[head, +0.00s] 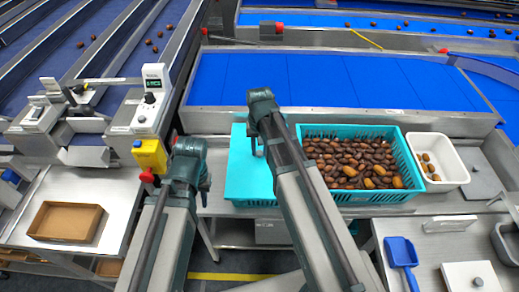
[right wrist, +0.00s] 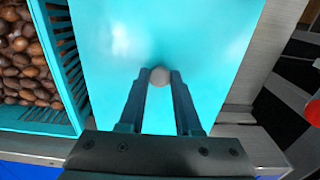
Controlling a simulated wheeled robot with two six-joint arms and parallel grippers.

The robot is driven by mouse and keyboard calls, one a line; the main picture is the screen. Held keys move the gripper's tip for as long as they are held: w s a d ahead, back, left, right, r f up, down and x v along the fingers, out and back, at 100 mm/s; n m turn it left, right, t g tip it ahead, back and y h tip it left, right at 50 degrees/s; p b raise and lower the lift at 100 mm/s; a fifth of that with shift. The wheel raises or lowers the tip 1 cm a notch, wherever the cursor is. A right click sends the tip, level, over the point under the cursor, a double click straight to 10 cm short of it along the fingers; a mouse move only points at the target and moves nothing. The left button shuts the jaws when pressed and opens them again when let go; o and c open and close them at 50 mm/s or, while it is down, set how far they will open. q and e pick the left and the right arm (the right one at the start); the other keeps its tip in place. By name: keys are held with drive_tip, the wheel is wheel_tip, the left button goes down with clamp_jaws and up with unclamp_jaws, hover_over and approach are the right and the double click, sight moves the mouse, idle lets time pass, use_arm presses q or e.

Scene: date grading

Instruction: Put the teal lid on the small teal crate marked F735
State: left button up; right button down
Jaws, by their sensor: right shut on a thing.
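The teal lid (right wrist: 120,45) is a flat bright plate with a round grey knob (right wrist: 160,76). My right gripper (right wrist: 158,78) is shut on this knob, one finger on each side. In the head view the lid (head: 241,170) lies left of an open teal crate (head: 408,158) full of brown dates, and my right arm covers part of it. No F735 mark is readable, and I cannot tell whether a small crate is under the lid. My left arm is folded left of the lid; its gripper (head: 204,184) is small and its fingers are unclear.
A white tub (head: 459,170) with a few dates stands right of the date crate. A blue scoop (head: 401,251) lies at the front right. A brown tray (head: 66,222) is on the left table. A blue conveyor (head: 300,80) runs behind the bench.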

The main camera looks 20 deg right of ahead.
drive_tip(key=shift+f+b, duration=0.55)
idle(0.4)
drive_tip(key=c, duration=0.5)
unclamp_jaws()
drive_tip(key=o, duration=0.4)
drive_tip(key=shift+r, duration=0.1)
wheel_tip(320, 180, up, 7)
drive_tip(key=p, duration=0.7)
